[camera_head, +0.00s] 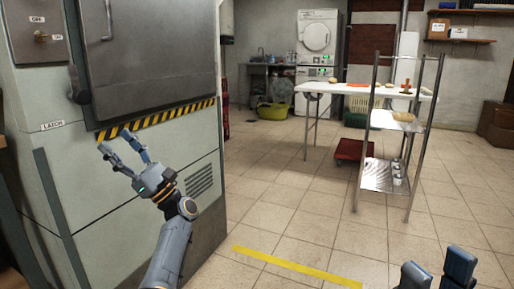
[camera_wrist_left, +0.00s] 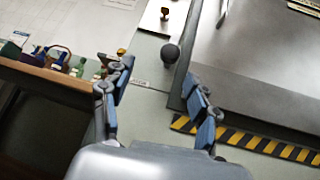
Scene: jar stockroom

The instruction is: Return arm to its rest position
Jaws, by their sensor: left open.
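My left gripper (camera_head: 115,140) is open and empty in front of the large grey-green cabinet (camera_head: 130,195), just below its grey metal door (camera_head: 145,60). In the left wrist view its two blue-grey fingers (camera_wrist_left: 157,75) stand apart with nothing between them. A dark round knob (camera_head: 80,92) sits by the door's left edge, above the "LATCH" label (camera_head: 52,126); the knob also shows beyond the fingers in the left wrist view (camera_wrist_left: 170,53). Parts of my right gripper (camera_head: 436,270) show at the bottom right edge of the head view; the rest is cut off.
A yellow-black striped strip (camera_head: 160,117) runs under the door. Open tiled floor (camera_head: 290,210) with a yellow line (camera_head: 295,266) lies to the right. A metal shelf rack (camera_head: 385,175) and a white table (camera_head: 350,89) stand beyond. A wooden ledge (camera_wrist_left: 45,82) with small items is at left in the wrist view.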

